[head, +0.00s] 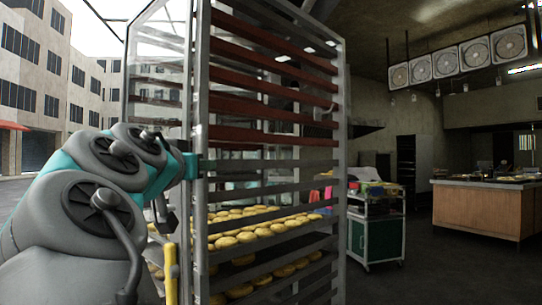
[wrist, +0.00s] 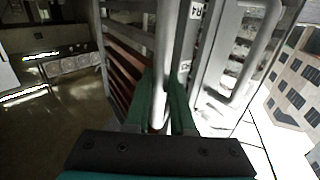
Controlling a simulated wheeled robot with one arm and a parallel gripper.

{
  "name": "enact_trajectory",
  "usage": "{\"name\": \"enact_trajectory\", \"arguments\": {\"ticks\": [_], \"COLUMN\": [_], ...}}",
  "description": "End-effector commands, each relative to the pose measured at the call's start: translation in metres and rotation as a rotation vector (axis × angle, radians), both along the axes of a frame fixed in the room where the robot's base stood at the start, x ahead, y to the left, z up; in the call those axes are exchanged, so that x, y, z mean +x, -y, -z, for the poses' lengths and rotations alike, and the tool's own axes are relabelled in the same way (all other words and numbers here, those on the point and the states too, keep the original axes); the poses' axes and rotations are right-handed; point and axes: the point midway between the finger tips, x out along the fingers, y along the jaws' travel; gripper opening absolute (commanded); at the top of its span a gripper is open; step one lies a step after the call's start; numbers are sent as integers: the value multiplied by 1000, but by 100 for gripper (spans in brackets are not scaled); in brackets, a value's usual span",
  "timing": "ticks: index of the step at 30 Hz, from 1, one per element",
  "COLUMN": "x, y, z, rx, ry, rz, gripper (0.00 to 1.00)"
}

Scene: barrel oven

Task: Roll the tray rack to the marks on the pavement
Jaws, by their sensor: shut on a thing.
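The tray rack (head: 340,180) is a tall metal frame that fills the middle of the head view. Reddish-brown trays fill its upper slots, and trays of round yellow buns sit lower down. My gripper (head: 192,165) is at the rack's near left upright, a little above mid-height. In the wrist view, the green fingers of my gripper (wrist: 165,108) are shut around a vertical metal bar of the rack (wrist: 163,60). The rack stands upright. The marks on the pavement are not visible in either view, and the foot of the rack is out of frame.
A green and white cart (head: 376,232) stands just right of the rack. A wooden counter (head: 485,208) is at the far right, under a row of wall fans (head: 460,58). Dark floor lies open between them. Pale buildings (head: 45,85) and a street show at left.

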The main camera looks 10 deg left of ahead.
Motion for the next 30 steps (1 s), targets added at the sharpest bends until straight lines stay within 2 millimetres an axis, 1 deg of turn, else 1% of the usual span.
{"name": "enact_trajectory", "arguments": {"ticks": [1, 6, 16, 17, 21, 24, 30], "x": [-1, -3, -4, -4, -3, -3, -3], "y": [-2, -8, -8, -8, -8, -8, -8], "z": [-4, -3, -3, -3, -2, -1, -1], "rx": [1, 1, 1, 1, 1, 0, 0], "ry": [5, 5, 6, 6, 4, 3, 2], "rz": [-1, -2, -2, -2, -2, -2, -1], "gripper": [0, 0, 0, 26, 41, 52, 52]}}
